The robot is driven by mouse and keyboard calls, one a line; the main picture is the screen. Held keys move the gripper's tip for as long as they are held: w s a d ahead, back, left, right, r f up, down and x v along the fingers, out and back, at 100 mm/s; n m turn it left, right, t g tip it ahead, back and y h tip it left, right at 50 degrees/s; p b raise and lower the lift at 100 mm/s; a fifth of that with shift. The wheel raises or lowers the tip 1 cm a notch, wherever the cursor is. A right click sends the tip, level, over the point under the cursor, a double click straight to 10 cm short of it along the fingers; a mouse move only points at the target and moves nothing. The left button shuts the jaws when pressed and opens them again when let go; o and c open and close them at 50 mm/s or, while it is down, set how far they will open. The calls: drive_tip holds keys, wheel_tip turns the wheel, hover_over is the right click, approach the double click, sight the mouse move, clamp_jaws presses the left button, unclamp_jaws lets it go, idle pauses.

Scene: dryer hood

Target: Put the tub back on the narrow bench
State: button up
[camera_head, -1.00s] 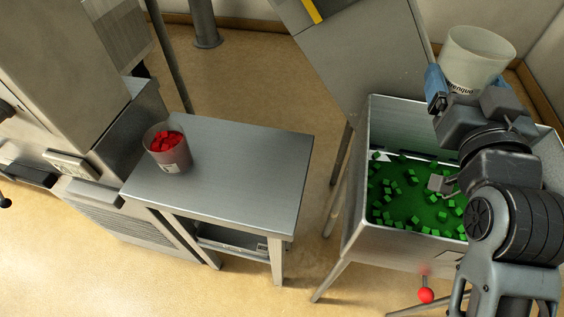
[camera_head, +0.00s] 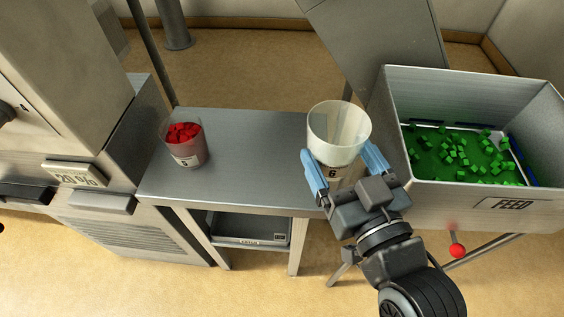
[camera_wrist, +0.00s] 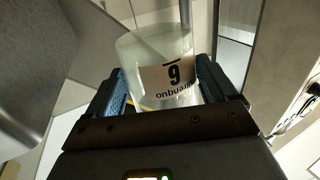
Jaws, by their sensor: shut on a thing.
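My gripper (camera_head: 342,176) is shut on a clear, empty-looking tub (camera_head: 338,128) marked 6. Its blue fingers clasp the lower part from both sides. In the head view the tub is upright and appears over the right end of the narrow bench (camera_head: 245,185); I cannot tell how high it is above the top. In the wrist view the tub (camera_wrist: 165,70) fills the space between the fingers (camera_wrist: 172,95), its label reading upside down. A second tub (camera_head: 187,152), holding red cubes, stands on the bench's left part.
The feed bin (camera_head: 508,203), with green cubes inside, is right of the bench. A red-knobbed lever (camera_head: 457,250) is below it. A grey machine (camera_head: 60,80) stands left. The bench top is clear between the red-cube tub and my gripper.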

drive_tip(key=w+a+f, duration=0.3)
drive_tip(key=w+a, duration=0.1)
drive_tip(key=w+a+f+p, duration=0.1)
drive_tip(key=w+a+f, duration=0.3)
drive_tip(key=shift+f, duration=2.1)
drive_tip(key=shift+f, duration=0.2)
drive_tip(key=o, duration=1.1)
drive_tip(key=shift+r, duration=0.1)
